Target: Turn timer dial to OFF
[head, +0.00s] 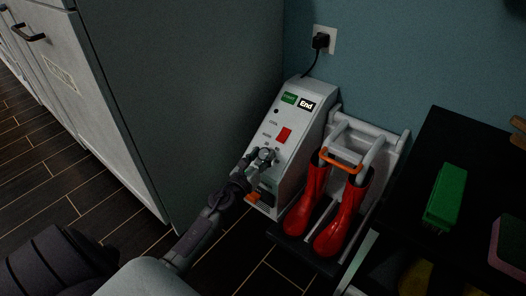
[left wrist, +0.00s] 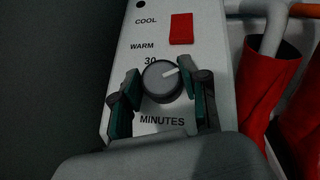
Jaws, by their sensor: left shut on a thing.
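The timer dial (left wrist: 162,82) is a round dark grey knob on the sloping white front of the boot dryer (head: 303,112). Its white pointer mark points to the upper right. "30" is printed just above it and "MINUTES" below; I cannot see an OFF label. My left gripper (head: 262,157) reaches the dryer's lower front, and in the left wrist view (left wrist: 164,88) its two fingers sit on either side of the dial, shut on it. In the head view the gripper mostly hides the dial. My right gripper is not in view.
A red switch (head: 284,135) sits above the dial, beside COOL and WARM labels. Red boots (head: 340,225) hang on the rack at right. A dark table (head: 470,150) with a green block (head: 446,197) stands further right. A grey cabinet (head: 180,90) stands close on the left.

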